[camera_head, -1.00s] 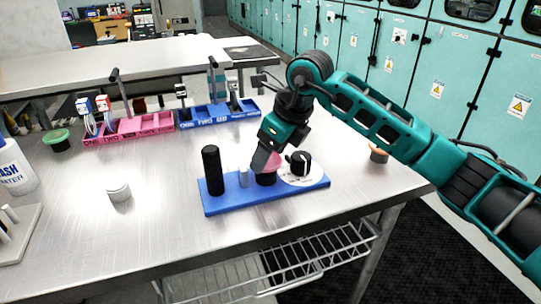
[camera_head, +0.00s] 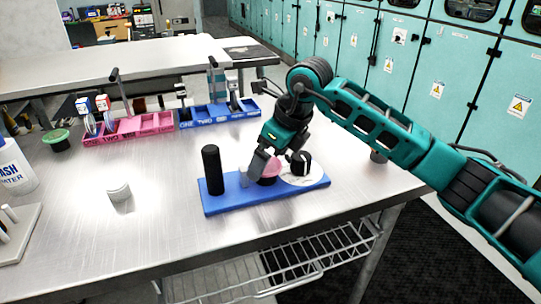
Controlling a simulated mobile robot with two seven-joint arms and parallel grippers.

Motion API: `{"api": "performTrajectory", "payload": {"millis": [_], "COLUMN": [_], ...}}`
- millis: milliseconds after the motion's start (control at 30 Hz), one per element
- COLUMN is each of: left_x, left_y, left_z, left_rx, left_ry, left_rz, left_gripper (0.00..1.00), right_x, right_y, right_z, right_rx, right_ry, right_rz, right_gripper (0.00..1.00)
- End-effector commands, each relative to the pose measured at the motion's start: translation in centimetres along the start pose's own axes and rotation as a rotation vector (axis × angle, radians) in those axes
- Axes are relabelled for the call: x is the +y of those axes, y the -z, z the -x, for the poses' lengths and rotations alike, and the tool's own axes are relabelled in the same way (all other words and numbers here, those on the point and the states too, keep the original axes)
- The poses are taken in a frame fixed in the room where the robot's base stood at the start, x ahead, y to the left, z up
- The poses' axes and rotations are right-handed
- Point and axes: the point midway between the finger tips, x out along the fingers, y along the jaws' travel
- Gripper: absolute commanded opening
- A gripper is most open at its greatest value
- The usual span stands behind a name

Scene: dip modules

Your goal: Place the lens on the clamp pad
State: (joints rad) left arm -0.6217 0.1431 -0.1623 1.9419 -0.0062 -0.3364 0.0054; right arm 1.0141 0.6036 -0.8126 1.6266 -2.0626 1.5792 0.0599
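A blue base (camera_head: 225,203) lies on the steel table and carries a black post (camera_head: 212,170), a small pale cylinder (camera_head: 243,180), a pink-topped round piece (camera_head: 268,172) and a white disc with a black knob (camera_head: 301,161). I cannot tell for sure which piece is the clamp pad, and I cannot pick out the lens. My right gripper (camera_head: 258,168) points down over the base, between the pale cylinder and the pink-topped piece. Whether its fingers are open, or hold or touch anything, is not clear. My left gripper is not in view.
A pink tray (camera_head: 125,136) and a blue tray (camera_head: 215,123) with compartments stand behind. A green-topped cup (camera_head: 57,139), a white bottle (camera_head: 14,168) and a small silvery piece (camera_head: 119,192) are at left. The table's front middle is clear.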

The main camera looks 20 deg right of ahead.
Motion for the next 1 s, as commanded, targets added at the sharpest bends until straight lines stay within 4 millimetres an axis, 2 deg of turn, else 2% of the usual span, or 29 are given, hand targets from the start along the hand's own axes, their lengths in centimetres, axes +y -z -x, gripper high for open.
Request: {"api": "performTrajectory", "payload": {"millis": [167,400,600,767,1000], "left_x": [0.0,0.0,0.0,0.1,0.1], "left_y": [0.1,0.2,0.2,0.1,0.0], "left_z": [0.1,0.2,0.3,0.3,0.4], "left_rx": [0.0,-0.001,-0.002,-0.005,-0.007], "left_ry": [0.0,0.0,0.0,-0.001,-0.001], "left_rz": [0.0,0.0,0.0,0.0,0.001], "left_gripper": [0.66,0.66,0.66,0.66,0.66], "right_x": [-0.1,-0.1,-0.1,0.0,0.0], "right_y": [-0.2,-0.2,-0.1,-0.1,-0.1], "right_z": [2.4,7.7,10.9,12.0,12.2], "right_rx": [-0.004,-0.004,-0.003,-0.001,-0.001], "right_ry": [0.003,0.004,0.002,0.001,0.0], "right_rz": [0.001,0.001,0.0,0.001,0.0], "right_gripper": [0.98,0.98,0.98,0.98,0.98]}}
